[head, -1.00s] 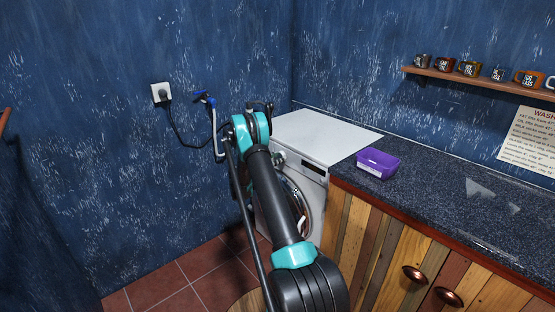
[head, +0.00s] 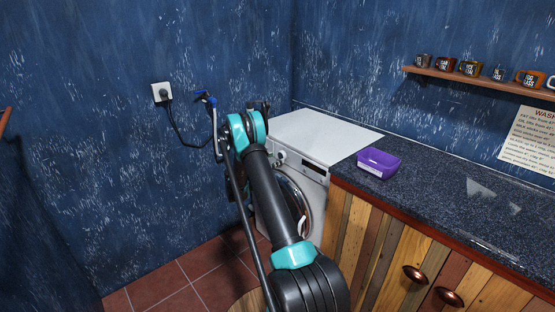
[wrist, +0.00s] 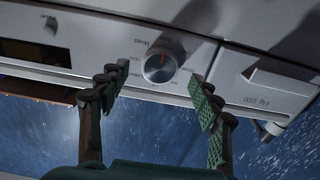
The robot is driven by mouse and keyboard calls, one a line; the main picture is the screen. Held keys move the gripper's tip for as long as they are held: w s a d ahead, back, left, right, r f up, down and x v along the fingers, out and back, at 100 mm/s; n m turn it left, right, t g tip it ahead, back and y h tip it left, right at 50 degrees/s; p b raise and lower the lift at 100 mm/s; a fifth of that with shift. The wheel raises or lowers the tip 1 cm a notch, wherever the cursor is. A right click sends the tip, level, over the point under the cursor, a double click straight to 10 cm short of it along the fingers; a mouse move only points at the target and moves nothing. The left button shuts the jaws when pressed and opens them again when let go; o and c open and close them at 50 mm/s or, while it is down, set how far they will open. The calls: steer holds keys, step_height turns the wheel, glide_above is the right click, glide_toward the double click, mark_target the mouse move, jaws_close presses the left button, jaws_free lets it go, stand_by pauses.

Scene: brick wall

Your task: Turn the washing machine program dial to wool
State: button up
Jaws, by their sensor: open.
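The washing machine (head: 318,133) stands in the corner, its front partly behind my arm in the head view. In the wrist view its program dial (wrist: 160,64) is a round silver knob with a red pointer mark, on a white panel that appears upside down. My gripper (wrist: 158,76) is open, with one finger to the left of the dial and one to the right. Gaps show between both fingers and the knob in the picture; depth is unclear. The fingers are hidden in the head view.
A smaller knob (wrist: 50,23) and the drawer handle (wrist: 282,82) flank the dial on the panel. A counter (head: 440,190) with a purple tub (head: 378,163) adjoins the machine at right. A blue-handled tap (head: 205,98) and wall socket (head: 161,93) are at left.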

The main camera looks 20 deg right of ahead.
steer(key=v, duration=0.9)
steer(key=shift+a, duration=0.25)
steer(key=shift+s, duration=0.1)
steer(key=shift+r, duration=0.1)
steer(key=s+r+n+g+y, duration=0.1)
steer(key=s+r+n+y, duration=0.3)
steer(key=s, duration=0.5)
steer(key=s+r+n+g+y, duration=0.1)
steer(key=s+r+n+y, duration=0.3)
steer(key=s, duration=0.6)
steer(key=s+a+f+n+y, duration=0.1)
steer(key=s+a+n+y, duration=0.1)
steer(key=s, duration=0.7)
steer(key=s+a+n+y, duration=0.2)
steer(key=s+a+y, duration=0.2)
steer(key=s+a, duration=0.3)
steer(key=s+a+f+n+y, duration=0.1)
steer(key=s+a+n+y, duration=0.1)
steer(key=s, duration=1)
steer(key=a+y, duration=0.1)
steer(key=a, duration=0.1)
steer(key=shift+s+a+f, duration=0.2)
steer(key=shift+a+f, duration=0.1)
steer(key=shift+f, duration=0.05)
